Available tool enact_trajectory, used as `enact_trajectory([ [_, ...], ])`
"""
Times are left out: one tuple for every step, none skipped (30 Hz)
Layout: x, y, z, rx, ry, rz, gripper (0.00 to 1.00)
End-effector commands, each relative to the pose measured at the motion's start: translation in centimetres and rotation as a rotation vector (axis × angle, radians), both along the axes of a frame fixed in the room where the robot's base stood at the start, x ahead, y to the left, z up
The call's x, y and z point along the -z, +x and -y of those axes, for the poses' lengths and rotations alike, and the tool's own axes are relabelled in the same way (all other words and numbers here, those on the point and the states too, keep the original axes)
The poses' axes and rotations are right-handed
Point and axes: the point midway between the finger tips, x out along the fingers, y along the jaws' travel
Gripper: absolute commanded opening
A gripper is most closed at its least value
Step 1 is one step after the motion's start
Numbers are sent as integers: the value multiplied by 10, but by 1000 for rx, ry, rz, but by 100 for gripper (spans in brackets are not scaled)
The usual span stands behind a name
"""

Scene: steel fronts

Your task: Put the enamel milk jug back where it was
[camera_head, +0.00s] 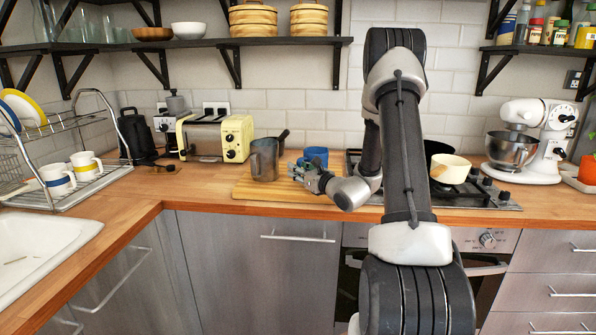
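A small gap shows between the fingertips and the jug. The fingers are small and dark, so I cannot tell how far apart they are. A blue mug or pot (316,156) is behind my gripper, partly hidden by it.
A yellow toaster (216,139) stands left of the board. The hob (488,197) at right holds a cream pan (450,168); my arm hides part of it. A white mixer (534,140) is further right. Mugs (86,165) sit on the left rack.

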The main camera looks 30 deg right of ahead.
Motion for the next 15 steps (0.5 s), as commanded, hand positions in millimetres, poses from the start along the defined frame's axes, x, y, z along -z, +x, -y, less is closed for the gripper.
enact_trajectory([
  [-1, 0, 0, 0, 0, 0, 27],
  [-2, 0, 0, 1, -1, 1, 27],
  [-3, -2, 1, 1, 0, 0, 27],
  [-3, -5, 2, 2, 0, -1, 27],
  [-2, -9, 3, 3, 1, -1, 27],
  [-2, -15, 4, 3, 2, -2, 27],
  [-2, -21, 5, 3, 2, -2, 27],
  [-2, -27, 6, 4, 2, -2, 27],
  [-3, -36, 8, 5, 2, -1, 27],
  [-3, -43, 9, 4, 1, -2, 27],
  [-3, -50, 11, 5, 2, -2, 27],
  [-3, -59, 12, 5, 2, -1, 27],
  [-2, -66, 14, 5, 3, -2, 27],
  [-3, -73, 14, 5, 2, -2, 27],
  [-3, -81, 16, 4, 2, -1, 27],
])
